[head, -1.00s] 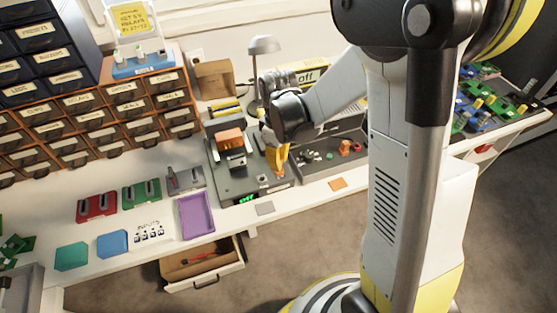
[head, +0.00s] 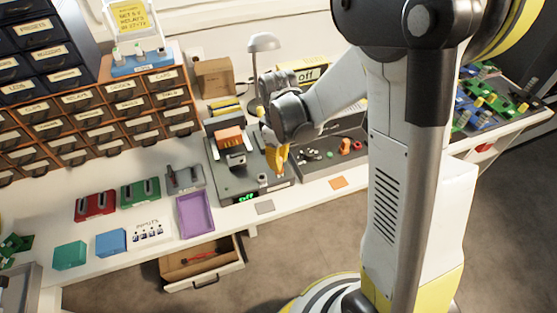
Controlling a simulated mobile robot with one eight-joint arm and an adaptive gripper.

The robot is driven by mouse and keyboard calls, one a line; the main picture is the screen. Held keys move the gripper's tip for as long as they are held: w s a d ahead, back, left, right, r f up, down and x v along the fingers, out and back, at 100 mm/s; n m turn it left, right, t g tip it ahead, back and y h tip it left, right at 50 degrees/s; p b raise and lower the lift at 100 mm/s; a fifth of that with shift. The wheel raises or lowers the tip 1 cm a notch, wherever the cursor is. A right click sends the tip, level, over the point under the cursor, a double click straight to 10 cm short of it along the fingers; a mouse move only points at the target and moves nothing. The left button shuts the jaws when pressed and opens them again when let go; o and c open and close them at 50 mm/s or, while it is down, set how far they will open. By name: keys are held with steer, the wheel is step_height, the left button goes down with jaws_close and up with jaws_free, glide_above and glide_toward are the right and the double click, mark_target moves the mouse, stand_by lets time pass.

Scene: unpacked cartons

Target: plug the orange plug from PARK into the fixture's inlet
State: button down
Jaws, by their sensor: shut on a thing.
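The fixture is a dark grey unit (head: 222,178) on the bench, with a green "off" readout at its front edge and an orange block (head: 229,137) standing on it. My gripper (head: 278,170), with yellow fingers, points down over the right part of this unit. It is shut on the orange plug, which is small and mostly hidden by the fingers. The inlet and the PARK marking cannot be made out at this size.
A dark tray (head: 335,163) with small orange, red and green parts lies right of the fixture. A purple tray (head: 195,213) lies to its left. A lamp (head: 264,43) and a cardboard box (head: 215,78) stand behind. An open drawer (head: 203,264) juts out below the bench.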

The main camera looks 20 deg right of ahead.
steer(key=shift+f+b, duration=0.35)
stand_by(0.5)
steer(key=c, duration=1.4)
jaws_free()
step_height(320, 180, up, 12)
steer(key=shift+r, duration=0.1)
